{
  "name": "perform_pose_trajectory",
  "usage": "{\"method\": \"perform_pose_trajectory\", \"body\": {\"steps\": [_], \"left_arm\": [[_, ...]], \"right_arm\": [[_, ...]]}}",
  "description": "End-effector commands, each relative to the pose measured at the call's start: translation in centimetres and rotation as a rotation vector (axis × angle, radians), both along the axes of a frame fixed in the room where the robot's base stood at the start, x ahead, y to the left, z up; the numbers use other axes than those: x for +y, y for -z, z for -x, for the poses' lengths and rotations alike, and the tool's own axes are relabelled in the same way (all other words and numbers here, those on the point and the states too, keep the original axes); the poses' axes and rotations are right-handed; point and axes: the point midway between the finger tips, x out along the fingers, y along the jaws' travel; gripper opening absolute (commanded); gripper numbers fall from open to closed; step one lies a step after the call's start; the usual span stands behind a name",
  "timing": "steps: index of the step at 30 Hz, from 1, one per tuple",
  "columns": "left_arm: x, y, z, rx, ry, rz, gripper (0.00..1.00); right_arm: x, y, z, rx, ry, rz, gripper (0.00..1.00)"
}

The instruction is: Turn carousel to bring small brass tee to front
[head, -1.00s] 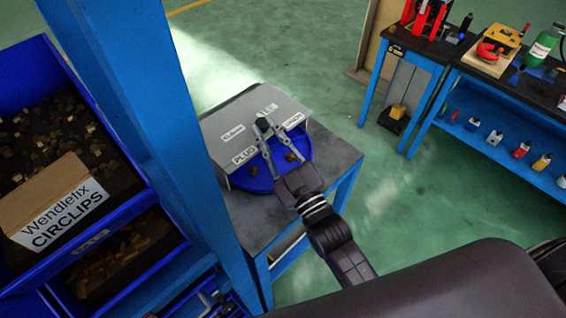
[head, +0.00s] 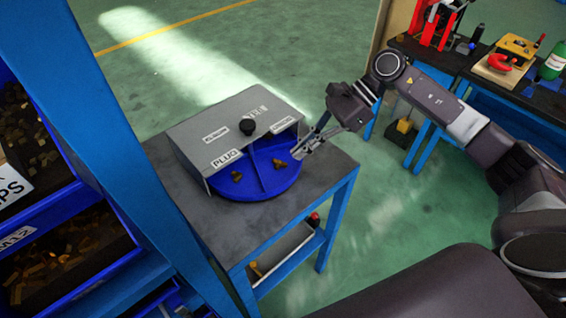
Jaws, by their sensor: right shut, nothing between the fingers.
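The carousel is a blue round tray (head: 258,190) with divider walls, partly under a grey cover (head: 205,122) with a black knob (head: 248,126) on top. White labels sit on the cover; one reads PLUG. Two small brass fittings lie in the open front part, one on the left (head: 237,176) and one on the right (head: 279,163), in separate compartments. I cannot tell which is a tee. The back of the tray is hidden under the cover. My right gripper (head: 303,149) is shut and empty, at the right edge of the carousel. My left gripper is not in view.
The carousel stands on a dark-topped blue table (head: 325,168). A blue post (head: 105,130) and blue bins of brass parts (head: 70,250) stand at left. A bench with tools (head: 480,75) is at back right. Green floor is clear behind the table.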

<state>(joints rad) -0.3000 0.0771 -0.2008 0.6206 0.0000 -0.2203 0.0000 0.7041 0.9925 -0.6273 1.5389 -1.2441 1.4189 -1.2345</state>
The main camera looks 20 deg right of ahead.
Motion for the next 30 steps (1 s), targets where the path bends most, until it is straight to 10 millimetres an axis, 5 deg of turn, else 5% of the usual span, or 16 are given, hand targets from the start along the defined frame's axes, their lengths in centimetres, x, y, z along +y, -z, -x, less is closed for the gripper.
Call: {"method": "perform_pose_trajectory", "body": {"steps": [15, 30], "left_arm": [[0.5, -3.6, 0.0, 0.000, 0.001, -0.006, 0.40], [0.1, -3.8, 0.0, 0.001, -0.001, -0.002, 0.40]], "right_arm": [[6.4, 5.4, -0.2, 0.004, 0.000, -0.008, 0.00], [7.1, 6.2, -0.2, 0.003, 0.003, -0.007, 0.00]]}}
